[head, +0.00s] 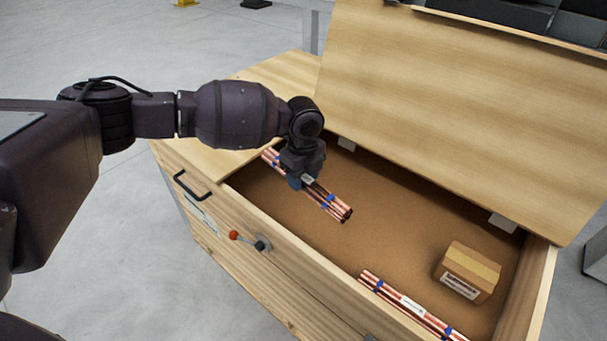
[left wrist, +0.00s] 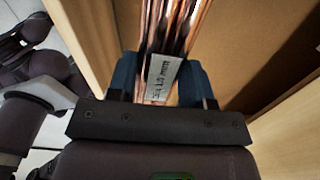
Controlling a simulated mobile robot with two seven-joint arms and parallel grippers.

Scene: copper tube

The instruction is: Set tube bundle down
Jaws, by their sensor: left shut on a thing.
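A bundle of copper tubes (head: 326,202) with blue bands is in the left part of the open wooden chest (head: 285,262). My left gripper (head: 303,181) is shut around the middle of this bundle from above. In the left wrist view the blue fingers (left wrist: 158,82) sit on both sides of the tubes (left wrist: 172,25), with a white label (left wrist: 160,78) between them. I cannot tell whether the bundle touches the chest floor. A second copper tube bundle (head: 410,305) with blue bands lies in the chest near its front wall. My right gripper is not in view.
A cardboard box (head: 467,271) stands at the right end of the chest. The raised wooden lid (head: 450,110) leans back behind it. The chest's front wall has a black handle (head: 190,187) and a red-knobbed lever (head: 234,235). The brown floor between the bundles is clear.

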